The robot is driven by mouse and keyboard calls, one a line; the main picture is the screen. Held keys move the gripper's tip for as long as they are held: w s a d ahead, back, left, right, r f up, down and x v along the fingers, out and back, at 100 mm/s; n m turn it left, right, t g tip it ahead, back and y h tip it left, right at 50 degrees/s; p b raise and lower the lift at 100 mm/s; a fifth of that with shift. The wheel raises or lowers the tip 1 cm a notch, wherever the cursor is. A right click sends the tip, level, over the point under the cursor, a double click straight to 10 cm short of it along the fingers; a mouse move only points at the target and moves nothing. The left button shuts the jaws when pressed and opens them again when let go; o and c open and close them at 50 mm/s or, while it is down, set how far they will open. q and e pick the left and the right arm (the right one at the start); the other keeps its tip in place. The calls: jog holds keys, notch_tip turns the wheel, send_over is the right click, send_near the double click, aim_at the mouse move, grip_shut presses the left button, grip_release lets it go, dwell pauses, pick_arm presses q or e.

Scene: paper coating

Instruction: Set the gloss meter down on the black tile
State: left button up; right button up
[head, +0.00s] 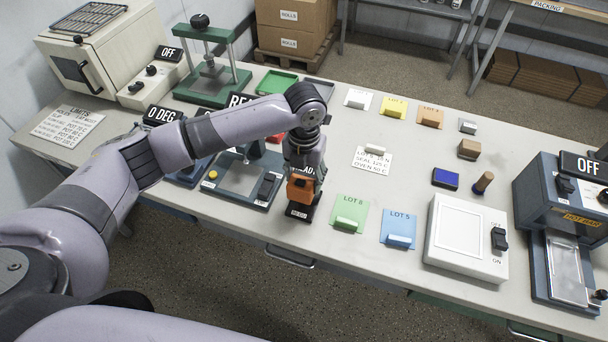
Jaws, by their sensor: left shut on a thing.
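My left gripper (302,168) reaches down over the front middle of the table and is shut on the gloss meter. The gloss meter (300,189) is a small orange block with dark parts. The black tile (298,211) shows just below it at the table's front edge, with a small white label on its near side. The meter and fingers cover much of the tile. I cannot tell whether the meter touches the tile. My right gripper is not in view.
To the right lie a green LOT 6 card (349,211) and a blue LOT 5 card (398,226). A white light box (462,237) stands further right.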

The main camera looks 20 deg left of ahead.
pick_arm(q)
notch_tip(320, 180, down, 4)
jog(key=b, duration=0.3)
jog(key=shift+r, duration=0.2)
jog(key=shift+f+b, duration=0.55)
jog(key=shift+f, duration=0.65)
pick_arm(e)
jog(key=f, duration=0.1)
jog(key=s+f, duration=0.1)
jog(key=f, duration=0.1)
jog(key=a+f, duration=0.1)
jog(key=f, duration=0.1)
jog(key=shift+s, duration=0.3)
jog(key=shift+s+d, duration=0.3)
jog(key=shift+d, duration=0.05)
pick_arm(q)
jog(key=shift+p, duration=0.35)
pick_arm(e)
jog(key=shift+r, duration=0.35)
pick_arm(q)
jog(key=o, duration=1.4)
jog(key=shift+o, duration=0.6)
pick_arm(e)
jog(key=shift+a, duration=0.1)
